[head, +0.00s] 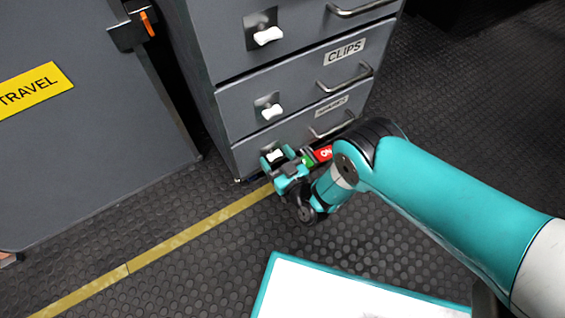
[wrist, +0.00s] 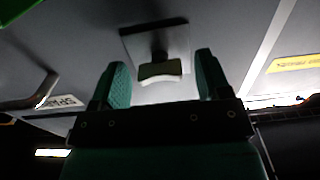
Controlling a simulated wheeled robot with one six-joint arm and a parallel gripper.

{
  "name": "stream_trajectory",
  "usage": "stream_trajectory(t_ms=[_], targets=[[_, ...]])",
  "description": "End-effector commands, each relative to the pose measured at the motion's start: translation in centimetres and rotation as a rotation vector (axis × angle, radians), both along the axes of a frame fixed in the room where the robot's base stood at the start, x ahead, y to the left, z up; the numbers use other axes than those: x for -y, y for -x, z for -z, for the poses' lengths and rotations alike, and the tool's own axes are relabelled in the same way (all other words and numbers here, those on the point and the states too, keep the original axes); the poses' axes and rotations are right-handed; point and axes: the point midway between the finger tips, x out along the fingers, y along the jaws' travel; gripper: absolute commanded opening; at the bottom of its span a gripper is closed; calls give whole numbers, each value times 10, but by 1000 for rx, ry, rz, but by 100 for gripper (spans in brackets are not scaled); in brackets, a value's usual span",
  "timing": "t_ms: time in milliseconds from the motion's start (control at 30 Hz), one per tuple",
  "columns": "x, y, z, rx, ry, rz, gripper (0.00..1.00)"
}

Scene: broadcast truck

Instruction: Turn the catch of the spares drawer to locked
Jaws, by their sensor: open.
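The spares drawer (head: 247,160) is the lowest drawer of the grey cabinet; its label (head: 332,106) is too small to read in the head view, but an upside-down label starting "SP" (wrist: 62,101) shows in the wrist view. Its white catch (head: 275,154) sits on a plate, partly hidden by my gripper (head: 280,162). In the wrist view the catch (wrist: 160,72) lies between the two open fingers of my gripper (wrist: 160,65), with gaps on both sides. I cannot tell whether the fingers reach around it in depth.
The CLIPS drawer (head: 235,115) above has its own white catch (head: 271,111) and bar handle (head: 352,78). A red lettered patch (head: 323,153) shows beside my wrist. A grey case marked TRAVEL (head: 90,150) stands left. The ribbed floor (head: 200,270) in front is clear.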

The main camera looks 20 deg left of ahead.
Motion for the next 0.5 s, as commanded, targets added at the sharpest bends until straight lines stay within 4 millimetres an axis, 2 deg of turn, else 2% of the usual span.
stream_trajectory(t_ms=[267,433,500], targets=[[6,6,-4,0,1,1,70],[22,20,-9,0,3,-1,70],[36,32,-8,-2,6,-2,70]])
